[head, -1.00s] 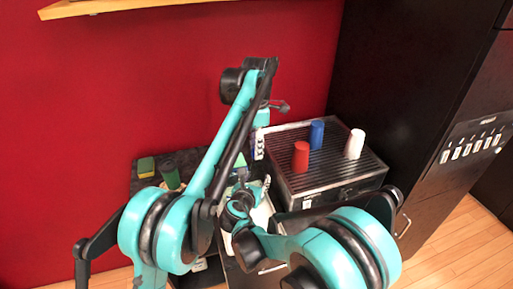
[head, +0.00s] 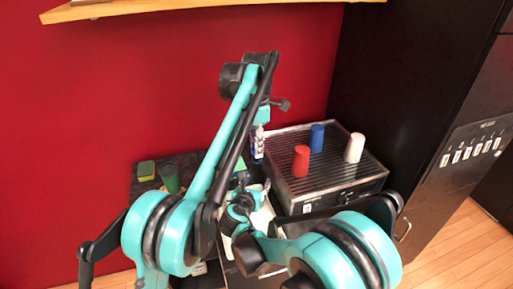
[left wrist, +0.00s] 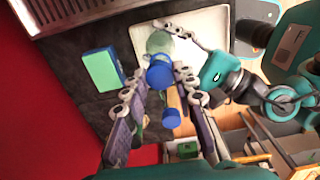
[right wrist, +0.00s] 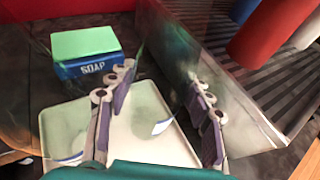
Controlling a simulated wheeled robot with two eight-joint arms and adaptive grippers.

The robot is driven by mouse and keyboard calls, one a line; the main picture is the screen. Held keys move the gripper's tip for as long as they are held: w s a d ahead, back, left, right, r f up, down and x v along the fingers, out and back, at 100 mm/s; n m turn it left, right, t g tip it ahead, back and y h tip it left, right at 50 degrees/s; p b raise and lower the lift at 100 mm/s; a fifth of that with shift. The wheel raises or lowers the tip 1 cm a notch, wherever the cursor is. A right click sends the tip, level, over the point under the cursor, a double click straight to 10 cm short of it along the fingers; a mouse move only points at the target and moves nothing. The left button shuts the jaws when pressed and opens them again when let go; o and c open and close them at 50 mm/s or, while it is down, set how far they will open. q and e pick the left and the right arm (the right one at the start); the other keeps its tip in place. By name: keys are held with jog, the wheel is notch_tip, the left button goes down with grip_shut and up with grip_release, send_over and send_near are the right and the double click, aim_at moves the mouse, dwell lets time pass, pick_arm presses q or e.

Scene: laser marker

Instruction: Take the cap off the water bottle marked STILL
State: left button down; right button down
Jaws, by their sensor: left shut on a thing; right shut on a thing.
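A clear greenish bottle (left wrist: 160,42) stands over a white tray and has a blue cap (left wrist: 160,74). My left gripper (left wrist: 156,84) is shut on the blue cap from above, one finger on each side. My right gripper (right wrist: 160,82) is shut on the bottle's body from the side; the see-through bottle (right wrist: 152,105) fills much of the right wrist view. The marking STILL cannot be read; only a small pale label patch shows. The cap appears to be on the bottle's top. In the head view my arms largely hide the bottle and both gripper tips.
A blue SOAP box (right wrist: 88,66) with a green top lies beside the white tray (right wrist: 180,152). Red (head: 301,161), blue (head: 317,136) and white (head: 354,148) cups stand on a ribbed machine top. A second blue-topped item (left wrist: 170,118) shows below the cap.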

pick_arm(q)
jog(key=shift+r, duration=2.05)
pick_arm(e)
jog(key=c, duration=0.6)
grip_release()
jog(key=shift+s, duration=0.1)
